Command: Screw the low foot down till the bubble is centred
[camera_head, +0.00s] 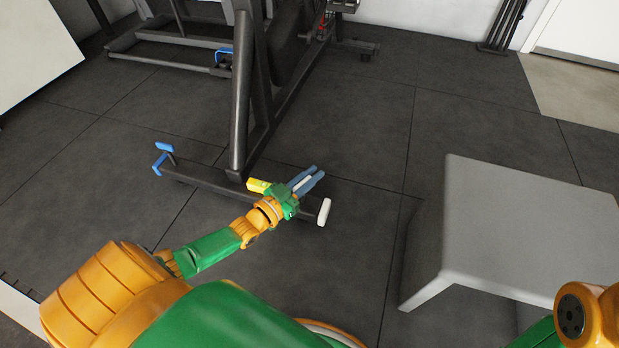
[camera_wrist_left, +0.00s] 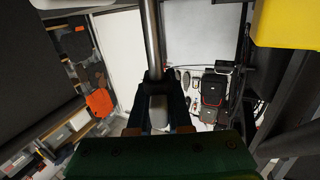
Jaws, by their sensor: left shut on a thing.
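My left gripper (camera_head: 314,175) is beside the right end of the dark base bar (camera_head: 206,185) of a gym machine. It is shut on a pale foot (camera_wrist_left: 158,112) at the lower end of a metal rod (camera_wrist_left: 152,38), with a finger on each side of it in the left wrist view. A yellow block (camera_head: 258,185) is next to the gripper and also fills the top right of the wrist view (camera_wrist_left: 287,22). I cannot tell whether it is a level. No bubble can be made out. My right gripper is out of view.
The base bar has a white cap (camera_head: 324,211) at its right end and a blue part (camera_head: 163,158) at its left. The machine's dark upright (camera_head: 241,100) rises behind the gripper. Dark floor between is clear.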

